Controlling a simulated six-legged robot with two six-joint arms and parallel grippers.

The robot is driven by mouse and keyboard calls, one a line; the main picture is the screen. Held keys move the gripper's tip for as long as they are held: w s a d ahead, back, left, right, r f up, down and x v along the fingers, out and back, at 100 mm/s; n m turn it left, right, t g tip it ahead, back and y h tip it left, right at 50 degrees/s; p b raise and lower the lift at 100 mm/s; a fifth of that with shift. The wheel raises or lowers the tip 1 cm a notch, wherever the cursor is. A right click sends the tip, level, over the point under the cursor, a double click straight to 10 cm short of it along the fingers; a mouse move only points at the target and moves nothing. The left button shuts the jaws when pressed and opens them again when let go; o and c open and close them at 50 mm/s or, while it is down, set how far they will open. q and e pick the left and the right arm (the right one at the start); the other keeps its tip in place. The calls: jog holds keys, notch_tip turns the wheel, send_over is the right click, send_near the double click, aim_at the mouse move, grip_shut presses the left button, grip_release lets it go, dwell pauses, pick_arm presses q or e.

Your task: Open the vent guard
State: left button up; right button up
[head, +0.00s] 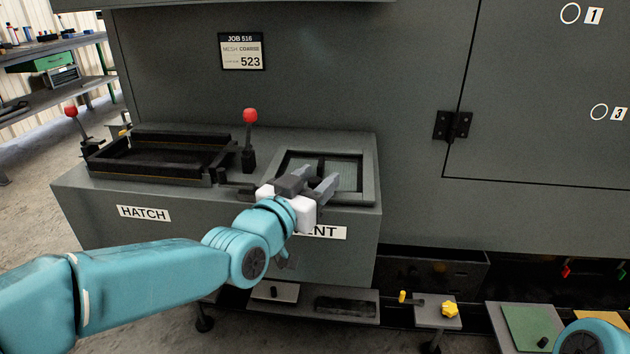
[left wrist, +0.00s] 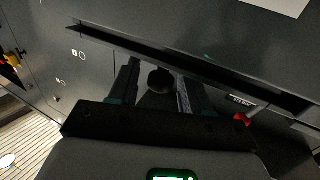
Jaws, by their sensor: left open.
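The vent guard (head: 347,172) is a framed panel with a greenish mesh, on top of the grey box's right half. It looks closed, lying flat in its frame. The VENT label (head: 330,232) on the box front is partly covered by my left gripper (head: 314,182). That gripper is open over the guard's near left part. In the left wrist view, a dark round knob (left wrist: 160,79) shows between the two spread fingers; I cannot tell whether they touch it. My right gripper is out of view.
Left of the guard are a red-knobbed lever (head: 250,117) and the open black hatch frame (head: 160,178). A second red-knobbed lever (head: 72,112) stands farther left. The tall grey cabinet wall (head: 330,75) rises behind. Small trays (head: 438,322) sit low at right.

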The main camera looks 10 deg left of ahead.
pick_arm(q)
grip_shut()
jog(key=r+p, duration=0.1)
jog(key=p, duration=0.2)
jog(key=r+g+p, duration=0.1)
jog(key=r+p, duration=0.1)
jog(key=w+r+g+p, duration=0.1)
jog(key=r+p, duration=0.1)
jog(key=p, duration=0.1)
jog(key=shift+n+y+p, duration=0.3)
jog(key=shift+n, duration=0.1)
jog(key=w+r+n+g+y+p, duration=0.1)
jog(key=w+r+g+p, duration=0.3)
jog(key=p, duration=0.8)
jog(key=shift+r+p, duration=0.4)
jog(key=shift+r, duration=0.15)
grip_release()
